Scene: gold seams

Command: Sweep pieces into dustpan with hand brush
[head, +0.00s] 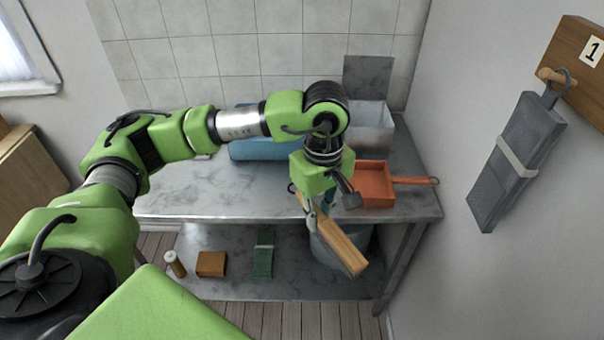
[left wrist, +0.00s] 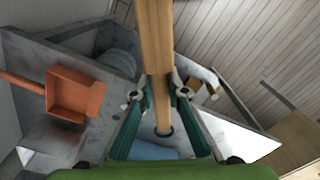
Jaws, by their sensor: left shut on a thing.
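My left gripper (head: 316,212) is shut on a long wooden bar, which appears to be the hand brush (head: 343,246). It holds the brush tilted over the front edge of the metal table. No bristles can be made out. In the left wrist view the brush (left wrist: 157,40) runs between the teal fingers (left wrist: 157,98). The orange dustpan (head: 376,201) lies on the table just right of the gripper, its handle pointing right. It also shows in the left wrist view (left wrist: 90,98). No pieces can be made out. My right gripper is not in view.
The table (head: 190,190) is bare at left. A blue object (head: 255,149) and an open metal bin (head: 373,125) stand at the back. The lower shelf (head: 220,240) holds a wooden block (head: 211,264), a green object (head: 264,256) and a bucket (head: 330,262). A grey tool (head: 515,160) hangs at right.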

